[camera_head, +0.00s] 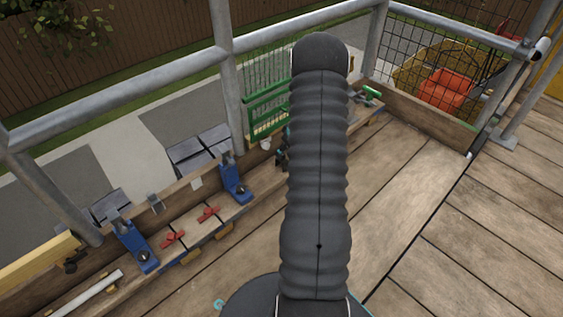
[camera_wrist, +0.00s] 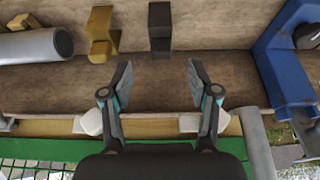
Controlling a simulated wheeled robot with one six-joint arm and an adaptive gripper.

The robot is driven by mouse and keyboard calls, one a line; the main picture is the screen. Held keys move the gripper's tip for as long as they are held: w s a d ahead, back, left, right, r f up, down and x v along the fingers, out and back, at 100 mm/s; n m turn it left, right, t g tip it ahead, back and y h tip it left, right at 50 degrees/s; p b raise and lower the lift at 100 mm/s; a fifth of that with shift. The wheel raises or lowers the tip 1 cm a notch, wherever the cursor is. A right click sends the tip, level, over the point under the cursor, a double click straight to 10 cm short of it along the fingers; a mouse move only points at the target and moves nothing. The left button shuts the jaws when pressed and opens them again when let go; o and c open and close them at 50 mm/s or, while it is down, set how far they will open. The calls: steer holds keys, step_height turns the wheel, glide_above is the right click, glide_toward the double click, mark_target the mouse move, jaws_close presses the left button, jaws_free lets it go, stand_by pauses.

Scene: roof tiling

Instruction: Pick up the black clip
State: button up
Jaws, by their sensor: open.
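The black clip (camera_wrist: 160,28) is a small dark block in the wrist view, at the top middle on a wooden surface. My gripper (camera_wrist: 160,74) is open and empty below it in that view. Its two fingers are spread wide, with the clip lying beyond the fingertips and between their lines. The fingers appear apart from the clip. In the head view my arm hides the gripper, and I cannot surely pick out the clip there.
In the wrist view, a brass-coloured clip (camera_wrist: 101,36) and a grey pipe (camera_wrist: 30,45) lie left of the black clip. A blue tool (camera_wrist: 283,55) stands right. In the head view, a green rack (camera_head: 265,110) and metal railing (camera_head: 120,85) border the wooden deck (camera_head: 440,240).

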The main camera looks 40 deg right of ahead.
steer(key=shift+x, duration=3.4)
steer(key=shift+s, duration=0.15)
jaws_close()
steer(key=shift+r, duration=0.45)
steer(key=v, duration=0.3)
steer(key=shift+w+d+r, duration=0.2)
steer(key=shift+r, duration=0.3)
steer(key=s+d+r, duration=0.6)
steer(key=s, duration=0.2)
steer(key=shift+s, duration=0.4)
